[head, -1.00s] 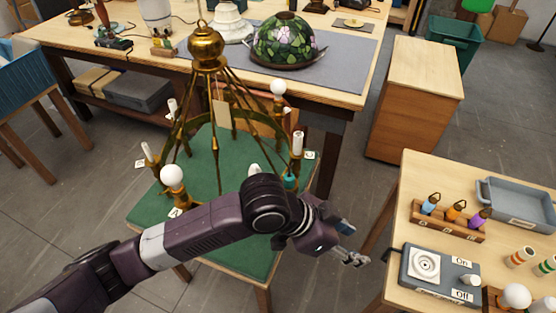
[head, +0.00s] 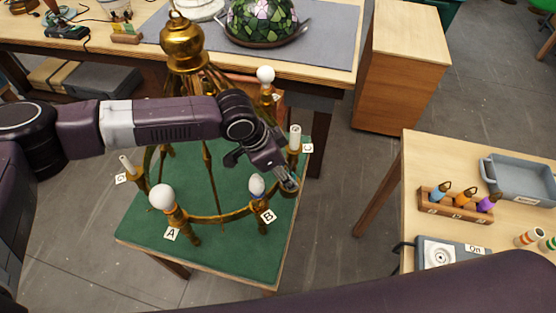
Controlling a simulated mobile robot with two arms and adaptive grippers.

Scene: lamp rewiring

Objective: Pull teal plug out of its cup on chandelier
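The brass chandelier (head: 183,52) stands on a green-topped stand (head: 137,233), with tagged cups around its ring. Cup A holds a round white bulb (head: 162,197), and cup B a pale bulb (head: 257,186). A white candle sleeve (head: 295,137) stands by tag C. I cannot make out the teal plug; my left arm and gripper cover part of the ring between tags B and C. My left gripper (head: 288,183) points down at the ring's right side. Its fingers are small and overlap the ring, so whether they hold anything is unclear. My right gripper is out of view.
A workbench (head: 285,64) with a stained-glass shade (head: 259,20) stands behind. A wooden cabinet (head: 398,70) is at back right. The right table (head: 425,155) holds a grey tray (head: 520,180), a rack (head: 455,206) of coloured plugs and a switch box (head: 445,254).

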